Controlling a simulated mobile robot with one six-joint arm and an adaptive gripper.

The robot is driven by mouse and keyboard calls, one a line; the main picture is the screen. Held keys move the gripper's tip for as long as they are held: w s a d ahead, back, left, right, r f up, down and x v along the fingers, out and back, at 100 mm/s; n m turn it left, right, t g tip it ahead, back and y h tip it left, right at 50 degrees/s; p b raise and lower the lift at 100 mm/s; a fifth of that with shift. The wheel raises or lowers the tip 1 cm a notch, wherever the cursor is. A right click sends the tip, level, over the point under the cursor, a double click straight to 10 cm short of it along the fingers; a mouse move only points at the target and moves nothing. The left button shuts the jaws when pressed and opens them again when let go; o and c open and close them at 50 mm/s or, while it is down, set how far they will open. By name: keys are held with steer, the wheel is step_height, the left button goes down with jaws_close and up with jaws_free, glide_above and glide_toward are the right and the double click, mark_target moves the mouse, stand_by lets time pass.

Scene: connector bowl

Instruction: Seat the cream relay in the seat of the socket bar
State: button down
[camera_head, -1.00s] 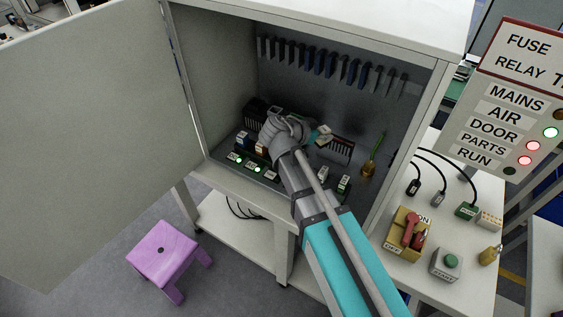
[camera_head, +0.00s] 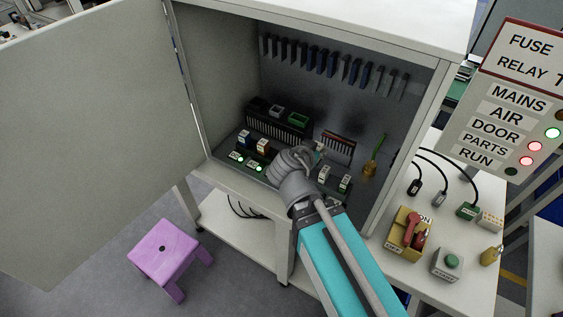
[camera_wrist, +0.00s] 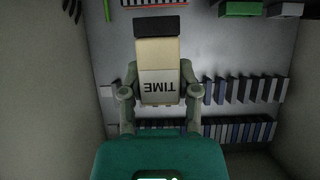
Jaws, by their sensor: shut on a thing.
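The cream relay (camera_wrist: 158,62) is a block with a dark end and a TIME label that reads upside down in the wrist view. My gripper (camera_wrist: 161,80) is shut on it, one finger on each side. In the head view my gripper (camera_head: 312,158) is inside the cabinet, above the front row of parts. The relay is mostly hidden there.
A black finned block (camera_head: 277,127) and a green block (camera_head: 298,120) stand behind. A red-topped slotted part (camera_head: 338,146) and a brass piece with a green stem (camera_head: 370,168) are at right. Upright cards (camera_head: 330,64) line the back wall. The open door (camera_head: 90,130) is at left.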

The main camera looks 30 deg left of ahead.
steer(key=shift+w+a+f+b, duration=0.15)
steer(key=shift+a+f+b, duration=0.15)
steer(key=shift+a, duration=0.1)
steer(key=w+a+f+b, duration=0.1)
steer(key=a+f+b, duration=0.1)
steer(key=a, duration=0.1)
steer(key=w+a+f+b, duration=0.2)
steer(key=a+f+b, duration=0.1)
steer(key=a, duration=0.1)
steer(key=w+a+f+b, duration=0.1)
steer(key=a+f+b, duration=0.2)
steer(key=a, duration=0.1)
steer(key=shift+w+a+f, duration=0.15)
steer(key=shift+w+f, duration=0.05)
steer(key=shift+f+b, duration=0.1)
steer(key=shift+b, duration=0.2)
steer(key=shift+w+a+f+b, duration=0.15)
steer(key=shift+a+f+b, duration=0.2)
steer(key=shift+f+b, duration=1.55)
steer(key=shift+b, duration=0.05)
steer(key=shift+f, duration=0.15)
